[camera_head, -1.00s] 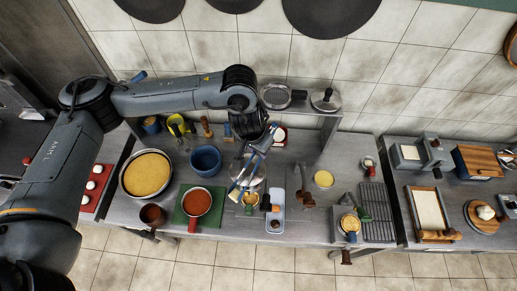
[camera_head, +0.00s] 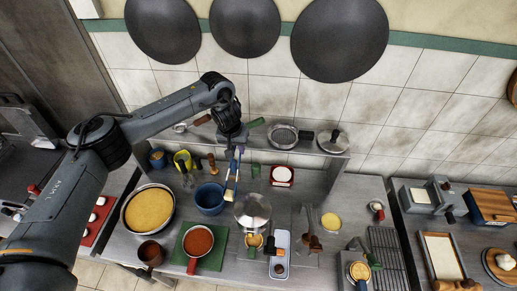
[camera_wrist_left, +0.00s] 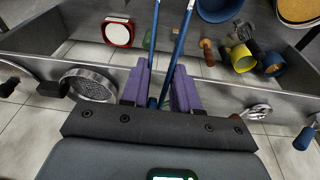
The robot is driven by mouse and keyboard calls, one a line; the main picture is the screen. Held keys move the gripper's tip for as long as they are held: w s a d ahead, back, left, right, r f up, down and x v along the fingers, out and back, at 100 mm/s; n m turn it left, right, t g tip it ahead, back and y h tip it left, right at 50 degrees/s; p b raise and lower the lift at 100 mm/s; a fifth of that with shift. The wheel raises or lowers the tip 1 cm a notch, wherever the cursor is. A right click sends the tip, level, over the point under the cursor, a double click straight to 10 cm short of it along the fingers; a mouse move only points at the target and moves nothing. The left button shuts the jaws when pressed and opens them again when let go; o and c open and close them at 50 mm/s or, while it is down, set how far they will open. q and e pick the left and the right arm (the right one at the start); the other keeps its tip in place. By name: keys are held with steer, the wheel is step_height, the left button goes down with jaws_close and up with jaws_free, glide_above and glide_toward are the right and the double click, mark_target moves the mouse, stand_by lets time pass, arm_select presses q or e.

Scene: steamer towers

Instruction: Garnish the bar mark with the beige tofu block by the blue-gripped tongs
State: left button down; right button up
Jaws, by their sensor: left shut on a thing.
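My left gripper (camera_head: 233,143) is shut on the blue-gripped tongs (camera_head: 235,170). In the left wrist view its purple fingers (camera_wrist_left: 164,95) clamp the blue handles of the tongs (camera_wrist_left: 178,45). The tongs hang down just right of the blue bowl (camera_head: 209,198), above the counter. A small pale beige block, apparently the tofu (camera_head: 229,199), shows at their tips; it is too small to see the grip clearly. I cannot make out the bar mark. My right gripper is not in view.
A domed steel lid (camera_head: 252,209) stands close right of the tongs. A shelf (camera_head: 330,151) runs along the back.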

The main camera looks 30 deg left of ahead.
arm_select(q)
steer(key=s+a+f+n+b, duration=0.1)
steer(key=s+a+f+n, duration=0.3)
steer(key=s+a+f, duration=1.05)
step_height(320, 180, down, 10)
steer(key=d+b, duration=0.2)
steer(key=b, duration=0.5)
steer(key=shift+s+r+g+y, duration=0.2)
steer(key=shift+s+g+y, duration=0.1)
steer(key=shift+s, duration=0.1)
stand_by(0.6)
steer(key=c, duration=1.3)
jaws_free()
steer(key=shift+c, duration=0.2)
steer(key=shift+o, duration=0.4)
